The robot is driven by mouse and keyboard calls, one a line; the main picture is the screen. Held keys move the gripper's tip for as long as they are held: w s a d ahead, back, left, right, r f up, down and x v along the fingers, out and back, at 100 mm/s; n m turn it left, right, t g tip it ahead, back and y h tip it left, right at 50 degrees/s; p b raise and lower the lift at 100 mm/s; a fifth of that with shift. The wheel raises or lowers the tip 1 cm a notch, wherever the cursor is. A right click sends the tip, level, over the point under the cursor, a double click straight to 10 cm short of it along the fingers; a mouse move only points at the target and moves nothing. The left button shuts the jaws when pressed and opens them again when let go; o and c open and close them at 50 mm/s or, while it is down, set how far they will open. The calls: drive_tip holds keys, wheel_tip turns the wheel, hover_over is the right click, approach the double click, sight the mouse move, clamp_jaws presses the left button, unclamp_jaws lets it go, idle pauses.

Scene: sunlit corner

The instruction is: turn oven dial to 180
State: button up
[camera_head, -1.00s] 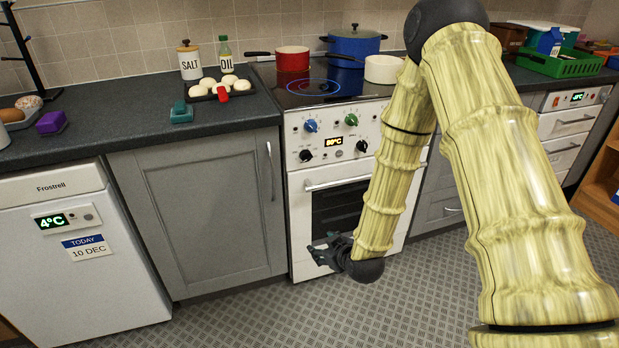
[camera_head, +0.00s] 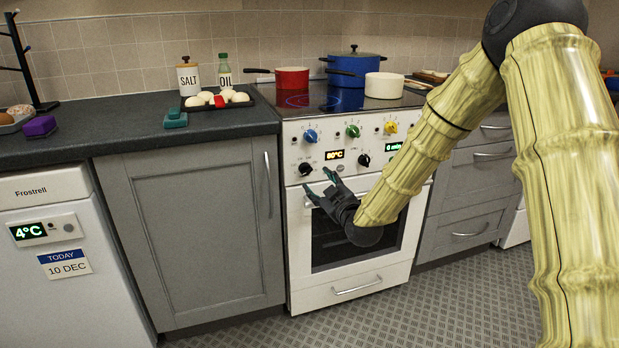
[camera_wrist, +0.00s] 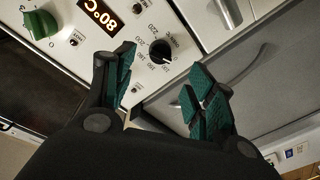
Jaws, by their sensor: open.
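The white oven (camera_head: 350,290) has a control panel with a display (camera_head: 335,155) that reads 80°C. A black dial (camera_head: 305,169) sits left of the display. In the wrist view this black dial (camera_wrist: 160,50) has temperature numbers around it and shows beyond the gap between my fingertips. Its exact setting is too small to tell. My gripper (camera_head: 320,185) is open and empty, in front of the oven's upper left, just below and right of the dial in the head view. In the wrist view its two green-padded fingers (camera_wrist: 160,75) are spread and apart from the dial.
Another black dial (camera_head: 363,160), a blue dial (camera_head: 310,135), a green dial (camera_head: 352,131) and a yellow dial (camera_head: 390,127) are on the panel. The cabinet handle (camera_head: 267,175) is left of the oven. Pots (camera_head: 291,77) stand on the hob. The floor in front is clear.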

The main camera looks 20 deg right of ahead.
sight(309, 172)
drive_tip(key=w, duration=0.2)
drive_tip(key=w+b, duration=0.1)
drive_tip(key=w, duration=0.2)
drive_tip(key=w+a, duration=0.1)
drive_tip(key=w, duration=0.2)
drive_tip(key=shift+w+b, duration=0.15)
drive_tip(key=shift+b, duration=0.15)
drive_tip(key=c, duration=1)
